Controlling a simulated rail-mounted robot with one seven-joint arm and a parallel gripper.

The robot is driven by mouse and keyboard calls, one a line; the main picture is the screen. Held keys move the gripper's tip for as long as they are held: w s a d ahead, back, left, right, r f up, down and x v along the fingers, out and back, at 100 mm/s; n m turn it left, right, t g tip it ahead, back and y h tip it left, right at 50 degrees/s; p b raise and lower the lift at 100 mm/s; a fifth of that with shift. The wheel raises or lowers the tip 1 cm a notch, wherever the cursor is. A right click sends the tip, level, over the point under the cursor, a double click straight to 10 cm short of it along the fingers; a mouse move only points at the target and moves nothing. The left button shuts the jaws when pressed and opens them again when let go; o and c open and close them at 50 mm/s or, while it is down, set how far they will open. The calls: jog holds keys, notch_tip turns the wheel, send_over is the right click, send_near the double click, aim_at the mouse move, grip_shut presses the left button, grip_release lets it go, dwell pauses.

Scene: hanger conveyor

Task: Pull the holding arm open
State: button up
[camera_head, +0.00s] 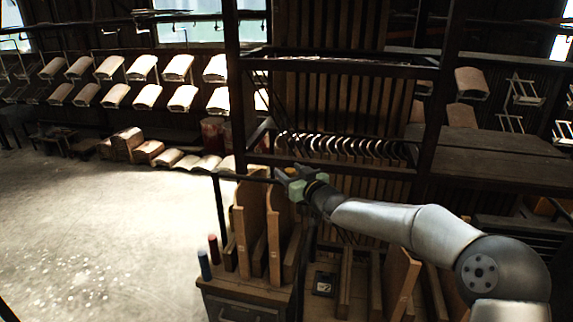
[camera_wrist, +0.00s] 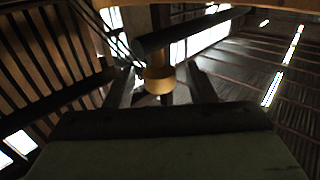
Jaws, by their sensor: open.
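The holding arm looks to be the thin dark bar (camera_head: 235,176) that runs level to the left from my gripper (camera_head: 284,174) in the head view. In the wrist view a dark round bar (camera_wrist: 190,33) slants up to the right, with a brass-coloured collar (camera_wrist: 158,80) below its near end. My gripper (camera_wrist: 162,88) is open, with one finger on each side of the collar. I cannot tell whether the fingers touch it. My arm reaches in from the right, and the bar's end at my gripper is partly hidden in the head view.
Below stands a wooden bench (camera_head: 245,291) with upright boards and a red (camera_head: 213,249) and a blue cylinder (camera_head: 204,265). A row of curved hangers (camera_head: 345,147) is behind my gripper, inside a dark frame (camera_head: 238,80). The floor (camera_head: 90,220) at left is clear.

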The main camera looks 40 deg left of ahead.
jog(key=shift+x, duration=1.15)
grip_shut()
jog(key=shift+s, duration=0.1)
